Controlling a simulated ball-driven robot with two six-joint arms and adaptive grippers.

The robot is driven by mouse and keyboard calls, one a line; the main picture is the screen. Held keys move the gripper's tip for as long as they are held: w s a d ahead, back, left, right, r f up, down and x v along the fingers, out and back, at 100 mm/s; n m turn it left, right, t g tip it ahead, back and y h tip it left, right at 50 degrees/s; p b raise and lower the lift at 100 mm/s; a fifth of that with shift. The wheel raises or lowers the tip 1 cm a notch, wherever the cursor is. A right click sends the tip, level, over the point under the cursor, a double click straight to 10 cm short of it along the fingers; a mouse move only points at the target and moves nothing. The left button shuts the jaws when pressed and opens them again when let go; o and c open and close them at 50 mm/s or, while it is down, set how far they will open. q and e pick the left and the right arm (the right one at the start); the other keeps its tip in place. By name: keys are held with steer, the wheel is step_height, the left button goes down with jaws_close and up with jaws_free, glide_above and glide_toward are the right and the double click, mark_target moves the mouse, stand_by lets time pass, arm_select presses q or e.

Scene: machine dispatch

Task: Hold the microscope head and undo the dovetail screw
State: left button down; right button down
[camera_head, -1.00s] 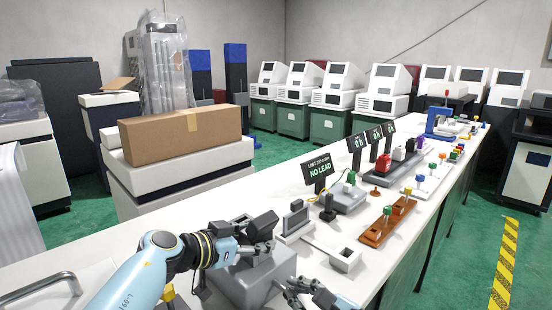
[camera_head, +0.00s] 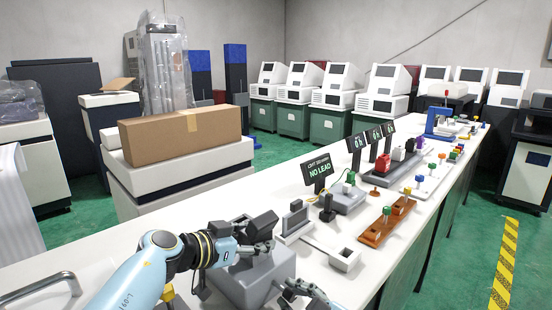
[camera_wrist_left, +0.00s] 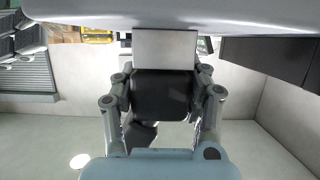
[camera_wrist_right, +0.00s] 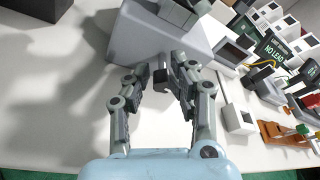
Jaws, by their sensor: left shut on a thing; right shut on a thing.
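The microscope is a grey block (camera_head: 255,284) with a dark head (camera_head: 262,222) on top, at the front of the white bench. My left gripper (camera_head: 262,247) is shut on the head at its near side. In the left wrist view the fingers (camera_wrist_left: 160,95) close around a dark block under a pale grey plate. My right gripper (camera_head: 290,290) is low at the right side of the grey block. In the right wrist view its fingers (camera_wrist_right: 168,84) are shut on a small dark screw knob (camera_wrist_right: 161,75) beside the block. The screw's thread is hidden.
A white fixture (camera_head: 345,260) and a small grey device (camera_head: 296,214) stand right of the microscope. Behind are a "NO LEAD" sign (camera_head: 319,170) and a brown rack (camera_head: 387,228). The bench left of the microscope is mostly clear.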

steer(key=shift+s+a+f, duration=0.45)
steer(key=shift+s+a+r, duration=0.1)
steer(key=shift+a+r, duration=0.2)
steer(key=s+d, duration=0.3)
steer(key=d, duration=0.1)
steer(key=shift+s+d+r, duration=0.2)
steer(key=shift+s+d, duration=0.15)
steer(key=shift+s, duration=0.05)
steer(key=shift+w+d+r, duration=0.2)
steer(key=shift+w+d, duration=0.05)
steer(key=shift+d, duration=0.35)
steer(key=shift+w+d+r, duration=0.2)
steer(key=shift+w+d, duration=0.05)
steer(key=shift+d, duration=0.3)
steer(key=shift+w+a, duration=2.4)
steer(key=shift+s+a+f, duration=0.25)
steer(key=shift+s+f, duration=0.1)
